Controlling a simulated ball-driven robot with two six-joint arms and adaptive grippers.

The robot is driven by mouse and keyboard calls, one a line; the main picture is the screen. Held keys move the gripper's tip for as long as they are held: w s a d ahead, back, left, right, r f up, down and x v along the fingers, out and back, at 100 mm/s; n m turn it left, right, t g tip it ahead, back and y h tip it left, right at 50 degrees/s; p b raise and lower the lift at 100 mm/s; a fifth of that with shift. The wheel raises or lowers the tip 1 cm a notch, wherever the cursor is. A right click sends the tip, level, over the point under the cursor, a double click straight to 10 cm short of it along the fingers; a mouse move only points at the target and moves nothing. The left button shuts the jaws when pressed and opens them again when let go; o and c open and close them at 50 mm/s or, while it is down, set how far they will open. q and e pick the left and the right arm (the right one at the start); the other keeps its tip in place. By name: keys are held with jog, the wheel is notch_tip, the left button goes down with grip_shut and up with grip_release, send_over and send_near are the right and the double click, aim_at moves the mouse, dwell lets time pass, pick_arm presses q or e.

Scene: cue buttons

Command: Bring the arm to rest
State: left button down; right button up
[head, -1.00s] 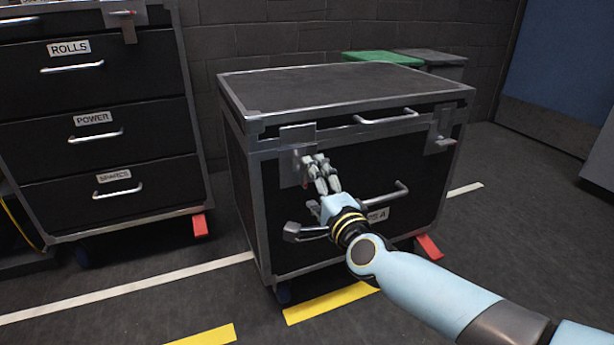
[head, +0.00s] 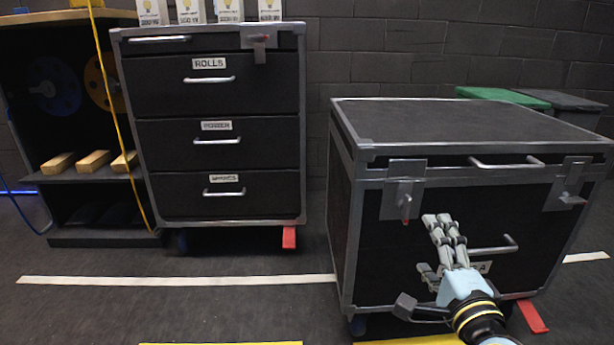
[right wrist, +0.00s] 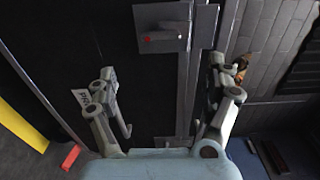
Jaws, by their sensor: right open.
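My right gripper (head: 444,220) is open and empty, in front of the front face of a black flight case (head: 466,127) with metal edges. In the head view its fingertips lie to the right of and below the case's left latch (head: 404,190), which has a red tip. The fingers look apart from the latch. In the right wrist view the gripper (right wrist: 165,95) has its two fingers spread, with a latch plate (right wrist: 162,30) beyond them. The gripper partly hides the label and lower handle of the case. My left gripper is out of view.
A drawer cabinet (head: 250,145) stands at the left with several boxes (head: 190,12) on top. A shelf with wooden blocks (head: 93,161) is at the far left. A green lid (head: 505,96) shows behind the case. The floor between cabinet and case is clear.

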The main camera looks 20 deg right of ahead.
jog(key=s+a+f+n+g+y, duration=0.75)
jog(key=s+a+n, duration=0.35)
jog(key=s+n, duration=0.2)
jog(key=s+d+f+n+g+h+p, duration=0.1)
jog(key=s+d+f+n+g+p, duration=0.1)
jog(key=s+p, duration=0.5)
jog(key=s+d+f+n+g+h+p, duration=0.1)
jog(key=s+d+f+n+g+p, duration=0.2)
jog(key=s+f+p, duration=0.4)
jog(key=s+d+f+n+g+h+p, duration=0.2)
jog(key=s+p, duration=0.4)
jog(key=s, duration=1.3)
notch_tip(320, 180, down, 3)
jog(key=shift+s+d+r+n+g+p, duration=0.1)
jog(key=shift+s+d+n+g+p, duration=0.45)
jog(key=shift+g, duration=0.7)
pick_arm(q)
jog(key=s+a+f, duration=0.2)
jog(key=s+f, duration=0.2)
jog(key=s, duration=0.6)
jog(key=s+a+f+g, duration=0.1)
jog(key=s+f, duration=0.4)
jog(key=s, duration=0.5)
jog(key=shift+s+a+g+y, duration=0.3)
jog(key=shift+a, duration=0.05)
pick_arm(e)
jog(key=shift+s+a, duration=0.1)
jog(key=shift+c, duration=0.2)
